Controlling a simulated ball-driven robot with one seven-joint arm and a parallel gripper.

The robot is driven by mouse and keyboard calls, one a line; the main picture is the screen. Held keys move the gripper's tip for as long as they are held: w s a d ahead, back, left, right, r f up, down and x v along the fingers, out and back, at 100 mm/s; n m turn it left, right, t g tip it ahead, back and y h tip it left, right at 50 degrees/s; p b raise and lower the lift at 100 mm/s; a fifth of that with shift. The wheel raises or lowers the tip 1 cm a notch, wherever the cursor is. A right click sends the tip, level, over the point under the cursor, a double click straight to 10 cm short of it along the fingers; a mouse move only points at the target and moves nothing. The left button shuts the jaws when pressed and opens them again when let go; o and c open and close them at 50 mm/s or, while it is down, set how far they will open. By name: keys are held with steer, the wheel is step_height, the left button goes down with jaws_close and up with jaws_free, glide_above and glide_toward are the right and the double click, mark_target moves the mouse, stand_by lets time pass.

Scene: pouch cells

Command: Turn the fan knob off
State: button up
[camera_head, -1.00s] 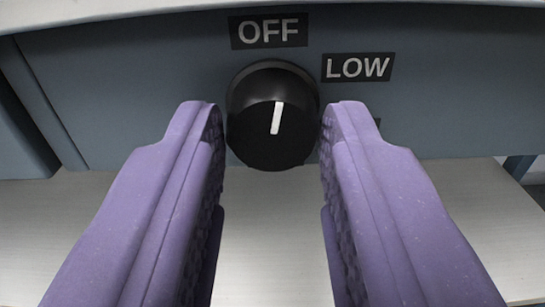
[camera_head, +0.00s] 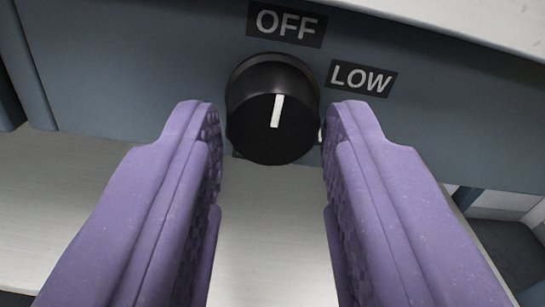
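The fan knob (camera_head: 272,110) is a round black dial with a white pointer line, on a blue-grey panel in the head camera view. Its line points up and slightly right, roughly at the white-on-black OFF label (camera_head: 287,24) above it. The LOW label (camera_head: 361,78) is to the upper right. My gripper (camera_head: 272,118) has two purple, textured fingers, one on each side of the knob. The fingers hide parts of the panel beside the knob.
The panel (camera_head: 140,55) looks tilted in the picture. A pale overhanging edge (camera_head: 480,28) runs across the upper right. A light flat surface (camera_head: 70,200) lies below the panel, and a dark recess (camera_head: 512,255) shows at the lower right.

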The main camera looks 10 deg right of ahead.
steer(key=o, duration=0.3)
steer(key=shift+o, duration=0.2)
steer(key=shift+s, duration=0.1)
steer(key=s+p, duration=0.2)
steer(key=s, duration=0.5)
steer(key=shift+s+a, duration=0.15)
steer(key=shift+s, duration=0.15)
